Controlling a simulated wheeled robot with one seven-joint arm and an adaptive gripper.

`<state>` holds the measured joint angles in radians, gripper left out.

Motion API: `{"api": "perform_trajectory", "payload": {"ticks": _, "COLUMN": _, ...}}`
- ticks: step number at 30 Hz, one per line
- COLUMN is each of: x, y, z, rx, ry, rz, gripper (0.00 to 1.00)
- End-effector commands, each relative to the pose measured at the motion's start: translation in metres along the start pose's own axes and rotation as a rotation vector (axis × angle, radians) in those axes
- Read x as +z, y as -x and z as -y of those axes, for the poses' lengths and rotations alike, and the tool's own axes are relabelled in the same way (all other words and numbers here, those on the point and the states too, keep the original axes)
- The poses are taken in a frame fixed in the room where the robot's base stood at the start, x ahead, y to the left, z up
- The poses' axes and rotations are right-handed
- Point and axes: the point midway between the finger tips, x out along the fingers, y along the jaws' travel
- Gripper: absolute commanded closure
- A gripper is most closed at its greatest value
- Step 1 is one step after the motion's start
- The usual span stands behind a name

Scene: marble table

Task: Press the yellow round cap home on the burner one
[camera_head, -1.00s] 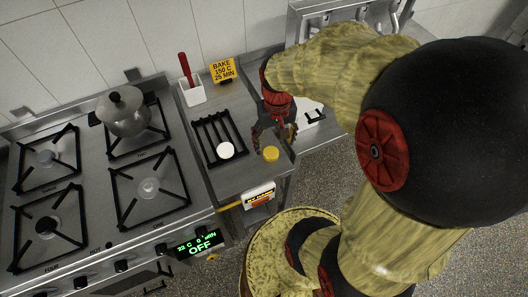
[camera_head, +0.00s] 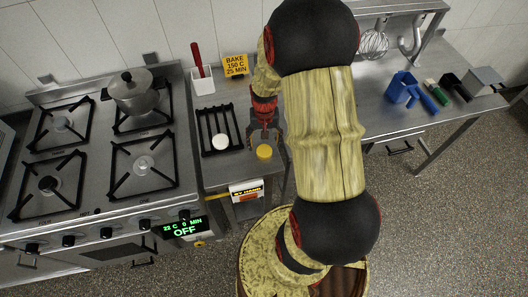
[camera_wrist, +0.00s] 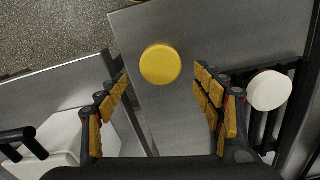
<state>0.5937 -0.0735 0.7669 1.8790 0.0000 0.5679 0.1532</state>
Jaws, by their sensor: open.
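The yellow round cap (camera_head: 264,151) lies on the steel counter, right of the stove. In the wrist view the yellow cap (camera_wrist: 160,64) shows ahead of the fingers, in line with the gap between them. My gripper (camera_head: 264,138) is open and empty, just behind the cap in the head view. Its spread fingers (camera_wrist: 162,82) also show in the wrist view, apart from the cap. The front right burner (camera_head: 144,165) has a light centre inside a black grate.
A white round cap (camera_head: 220,142) lies on a black rack (camera_head: 218,128) left of my gripper. A pot (camera_head: 133,92) stands on the back right burner. A white holder (camera_head: 203,82) and yellow sign (camera_head: 235,65) stand behind. Blue items (camera_head: 403,88) lie far right.

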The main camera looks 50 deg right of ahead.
Motion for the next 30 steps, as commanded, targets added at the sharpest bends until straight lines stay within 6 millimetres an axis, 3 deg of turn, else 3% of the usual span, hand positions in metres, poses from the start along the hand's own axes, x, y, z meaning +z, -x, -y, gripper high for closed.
{"api": "perform_trajectory", "payload": {"ticks": 3, "x": 0.003, "y": -0.021, "z": 0.001, "rx": 0.001, "ry": 0.001, "rz": 0.005, "gripper": 0.33}}
{"api": "perform_trajectory", "payload": {"ticks": 9, "x": 0.002, "y": -0.041, "z": 0.001, "rx": 0.0, "ry": 0.0, "rz": 0.002, "gripper": 0.33}}
{"api": "perform_trajectory", "payload": {"ticks": 15, "x": 0.001, "y": -0.04, "z": 0.001, "rx": 0.0, "ry": 0.0, "rz": 0.001, "gripper": 0.33}}
{"api": "perform_trajectory", "payload": {"ticks": 30, "x": 0.002, "y": -0.04, "z": 0.001, "rx": 0.0, "ry": 0.0, "rz": 0.001, "gripper": 0.61}}
